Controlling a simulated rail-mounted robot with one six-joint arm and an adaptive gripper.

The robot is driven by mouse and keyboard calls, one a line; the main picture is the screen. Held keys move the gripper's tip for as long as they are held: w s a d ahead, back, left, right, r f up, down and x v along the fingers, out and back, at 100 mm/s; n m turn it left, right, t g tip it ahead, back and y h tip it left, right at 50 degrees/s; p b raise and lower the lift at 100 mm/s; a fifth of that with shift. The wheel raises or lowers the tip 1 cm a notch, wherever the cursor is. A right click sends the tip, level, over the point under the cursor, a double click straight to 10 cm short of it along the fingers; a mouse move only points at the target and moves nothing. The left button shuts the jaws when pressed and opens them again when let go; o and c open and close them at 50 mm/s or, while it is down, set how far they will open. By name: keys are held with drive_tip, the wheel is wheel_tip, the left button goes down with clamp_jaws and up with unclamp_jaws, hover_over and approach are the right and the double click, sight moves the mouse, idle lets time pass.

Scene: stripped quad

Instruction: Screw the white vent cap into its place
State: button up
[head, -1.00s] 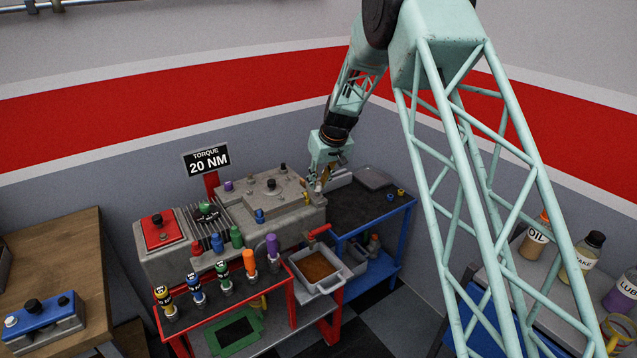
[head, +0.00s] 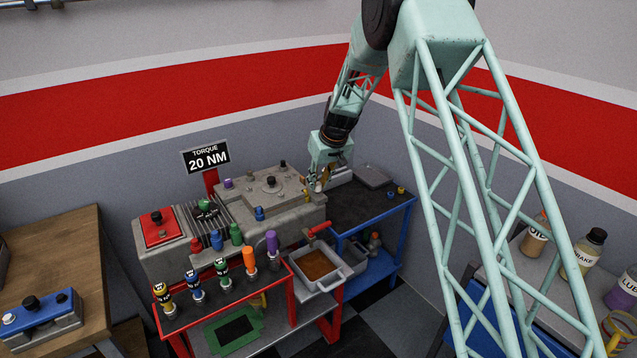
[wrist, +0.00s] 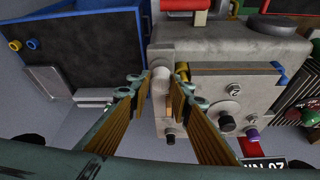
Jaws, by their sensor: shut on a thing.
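The white vent cap (wrist: 161,82) shows in the wrist view as a pale, rounded piece between my fingertips, over the near edge of the grey engine block (wrist: 205,105). My gripper (wrist: 163,92) is shut on it, one finger on each side. In the head view my gripper (head: 318,181) points down at the right end of the block (head: 290,219). There the cap is too small and too covered by the fingers to make out clearly. The cap's lower end and its seat are hidden, so I cannot tell how deep it sits.
A yellow fitting (wrist: 182,70) is close beside the right finger in the wrist view. A blue cart with a dark top (head: 372,218) stands right of the block.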

drive_tip(key=shift+f+b, duration=0.35)
drive_tip(key=shift+f, duration=0.15)
drive_tip(key=o, duration=1)
drive_tip(key=shift+r, duration=0.15)
drive_tip(key=v, duration=1.1)
drive_tip(key=shift+s+r, duration=0.15)
drive_tip(key=shift+r, duration=0.2)
drive_tip(key=shift+d, duration=0.1)
